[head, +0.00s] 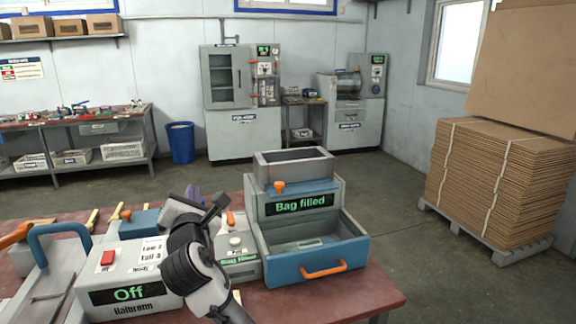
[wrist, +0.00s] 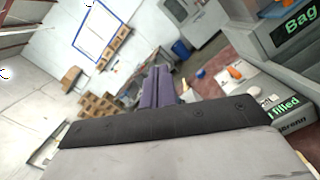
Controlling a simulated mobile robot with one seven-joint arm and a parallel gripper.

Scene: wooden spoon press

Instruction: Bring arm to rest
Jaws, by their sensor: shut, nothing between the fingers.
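My gripper (head: 180,207) is raised above the red-brown worktable (head: 345,300), in front of the machines on it. In the wrist view its purple fingers (wrist: 157,80) are together, with nothing held between them. My arm hides part of the worktable and of the devices behind it. The gripper appears apart from the things around it, though its exact height is hard to tell.
A bagging machine (head: 295,207) reading "Bag filled" has a blue drawer (head: 288,268) with an orange handle. A grey control box (head: 125,257) reads "Off". A blue-handled press (head: 58,238) stands at left. Stacked cardboard (head: 500,175) sits on a pallet at right. Open floor lies beyond.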

